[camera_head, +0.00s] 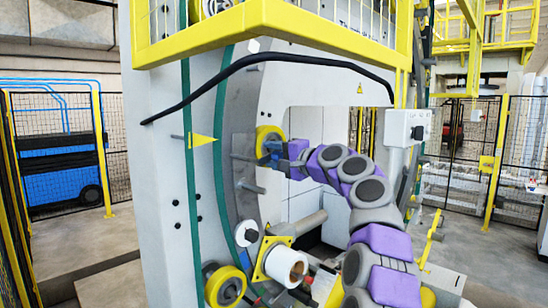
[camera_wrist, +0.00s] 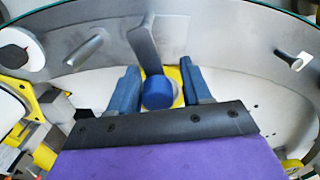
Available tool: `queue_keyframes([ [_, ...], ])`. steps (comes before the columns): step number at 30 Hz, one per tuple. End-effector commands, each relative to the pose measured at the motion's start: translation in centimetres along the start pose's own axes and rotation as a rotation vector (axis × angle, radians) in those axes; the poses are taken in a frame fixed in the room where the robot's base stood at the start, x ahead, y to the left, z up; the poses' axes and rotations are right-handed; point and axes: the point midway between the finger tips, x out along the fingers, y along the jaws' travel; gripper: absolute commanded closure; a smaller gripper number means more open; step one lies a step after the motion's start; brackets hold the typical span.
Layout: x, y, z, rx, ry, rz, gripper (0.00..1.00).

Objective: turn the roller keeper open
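My gripper (camera_wrist: 162,84) shows in the wrist view with its two blue fingers apart. A round blue knob (camera_wrist: 157,92) sits between them, near the left finger, with a gap to the right finger. A grey lever (camera_wrist: 145,45) stands just beyond the knob; I cannot tell whether it is the roller keeper. Yellow (camera_wrist: 178,76) shows behind the knob.
Grey pegs (camera_head: 251,187) stick out of the ring below my gripper. A white roll (camera_head: 287,266) on a yellow plate and a yellow wheel (camera_head: 226,284) are lower down. A yellow railing (camera_head: 262,18) and a black hose (camera_head: 235,67) are above.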

Motion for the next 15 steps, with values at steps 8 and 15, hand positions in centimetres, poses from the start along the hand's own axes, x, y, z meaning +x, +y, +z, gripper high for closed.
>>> queue_keyframes([
  [8, 0.1, 0.1, -0.2, 0.000, 0.002, 0.001, 0.45],
  [15, -1.2, 0.0, -0.1, 0.000, 0.004, -0.003, 0.45],
])
